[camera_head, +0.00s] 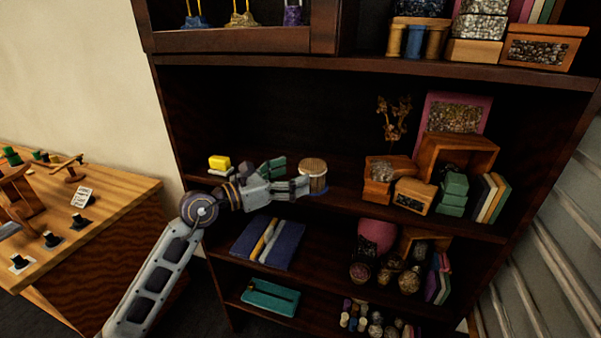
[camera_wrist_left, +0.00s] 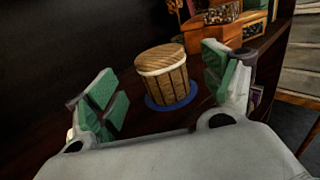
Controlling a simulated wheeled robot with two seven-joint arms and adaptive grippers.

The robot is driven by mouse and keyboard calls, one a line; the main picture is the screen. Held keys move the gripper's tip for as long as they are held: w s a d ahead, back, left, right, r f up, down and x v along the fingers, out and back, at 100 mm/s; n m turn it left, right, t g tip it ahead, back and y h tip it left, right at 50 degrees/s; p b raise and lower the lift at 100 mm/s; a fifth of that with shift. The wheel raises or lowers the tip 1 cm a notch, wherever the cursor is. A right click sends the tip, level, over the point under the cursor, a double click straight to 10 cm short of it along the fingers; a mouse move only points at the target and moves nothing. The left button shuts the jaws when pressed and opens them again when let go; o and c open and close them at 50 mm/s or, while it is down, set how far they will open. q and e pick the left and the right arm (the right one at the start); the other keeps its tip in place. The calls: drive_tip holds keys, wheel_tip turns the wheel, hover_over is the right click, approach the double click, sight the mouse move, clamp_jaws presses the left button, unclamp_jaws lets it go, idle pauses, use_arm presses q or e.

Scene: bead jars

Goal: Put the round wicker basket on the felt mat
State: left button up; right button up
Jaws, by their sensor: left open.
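The round wicker basket (camera_head: 313,172), brown with a pale band near its top, stands upright on the middle shelf. In the left wrist view the basket (camera_wrist_left: 166,76) rests on a round blue felt mat (camera_wrist_left: 188,101), whose edge shows around its base. The mat also shows as a blue rim in the head view (camera_head: 320,191). My left gripper (camera_head: 290,178) is open, just left of the basket. In the wrist view its green-padded fingers (camera_wrist_left: 165,90) are spread, with the basket between and beyond them. My right gripper is not in view.
Wooden boxes (camera_head: 413,196), green boxes (camera_head: 453,190) and upright books stand to the right on the same shelf. A yellow block (camera_head: 219,162) lies to the left. The shelf above (camera_head: 380,67) bounds the space. A wooden table (camera_head: 120,194) stands at the left.

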use_arm(q)
drive_tip(key=v, duration=0.5)
drive_tip(key=shift+s+a, duration=0.15)
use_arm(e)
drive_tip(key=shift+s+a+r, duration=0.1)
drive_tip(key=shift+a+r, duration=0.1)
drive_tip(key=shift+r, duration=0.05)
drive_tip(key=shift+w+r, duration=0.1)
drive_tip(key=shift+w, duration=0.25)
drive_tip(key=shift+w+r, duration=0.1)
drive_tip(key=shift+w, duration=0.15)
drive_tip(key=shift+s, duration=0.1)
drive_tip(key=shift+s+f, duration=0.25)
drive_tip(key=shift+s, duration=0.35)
